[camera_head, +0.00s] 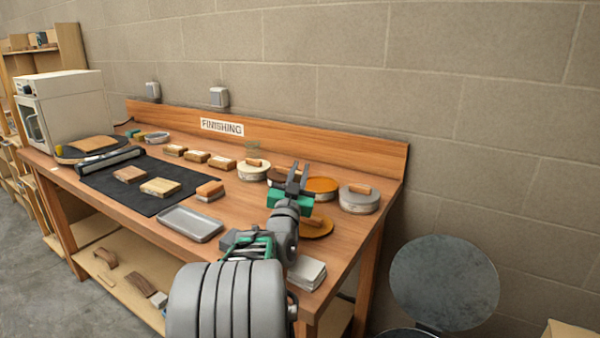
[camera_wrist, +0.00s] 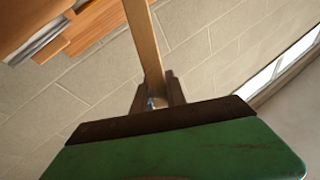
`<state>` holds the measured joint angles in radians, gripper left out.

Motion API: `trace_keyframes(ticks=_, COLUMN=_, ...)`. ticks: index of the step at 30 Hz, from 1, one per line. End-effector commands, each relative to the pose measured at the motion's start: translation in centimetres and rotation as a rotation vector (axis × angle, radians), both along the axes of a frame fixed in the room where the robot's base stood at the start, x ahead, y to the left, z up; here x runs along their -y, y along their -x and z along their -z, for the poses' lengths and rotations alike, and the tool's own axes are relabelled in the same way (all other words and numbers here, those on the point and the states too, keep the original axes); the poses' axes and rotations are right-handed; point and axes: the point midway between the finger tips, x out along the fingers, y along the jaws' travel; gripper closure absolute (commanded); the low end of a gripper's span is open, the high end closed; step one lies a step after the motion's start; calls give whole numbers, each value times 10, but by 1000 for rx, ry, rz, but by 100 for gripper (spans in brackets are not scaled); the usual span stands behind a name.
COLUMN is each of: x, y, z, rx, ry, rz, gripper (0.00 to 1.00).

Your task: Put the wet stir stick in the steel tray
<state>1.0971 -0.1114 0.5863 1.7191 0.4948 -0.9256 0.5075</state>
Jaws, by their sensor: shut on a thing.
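My gripper (camera_head: 298,174) is over the right part of the bench in the head view, its fingers pointing away toward the back board. In the wrist view my gripper (camera_wrist: 156,86) is shut on a flat, light-brown wooden stir stick (camera_wrist: 146,40), which extends up out of the frame. Its far end is cut off, so I cannot see whether it is wet. In the head view I cannot make out the stick. The grey steel tray (camera_head: 190,224) lies at the bench's front edge, left of my gripper, and looks empty.
Several round tins stand behind and right of my gripper, including a grey-lidded tin (camera_head: 358,200). A black mat (camera_head: 130,190) with wooden blocks lies left of the tray. A white stack (camera_head: 307,272) sits at the front right corner. A round grey stool (camera_head: 443,283) stands right of the bench.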

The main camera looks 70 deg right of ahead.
Motion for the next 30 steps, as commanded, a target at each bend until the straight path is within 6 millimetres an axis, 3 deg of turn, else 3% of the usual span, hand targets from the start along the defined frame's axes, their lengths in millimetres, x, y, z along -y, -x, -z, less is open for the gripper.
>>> trace_keyframes(ticks=5, x=0, y=0, z=4, rx=0, ry=0, rz=0, gripper=100)
trace_keyframes(ticks=6, x=0, y=0, z=4, rx=-1, ry=0, rz=0, gripper=82)
trace_keyframes(ticks=14, x=0, y=0, z=3, rx=-1, ry=0, rz=0, gripper=61)
trace_keyframes(ticks=24, x=-1, y=0, z=-3, rx=0, ry=-1, rz=0, gripper=61)
trace_keyframes(ticks=26, x=-11, y=1, z=6, rx=-1, ry=-1, rz=-1, gripper=61)
trace_keyframes(ticks=30, x=-44, y=6, z=4, rx=1, ry=3, rz=-3, gripper=61)
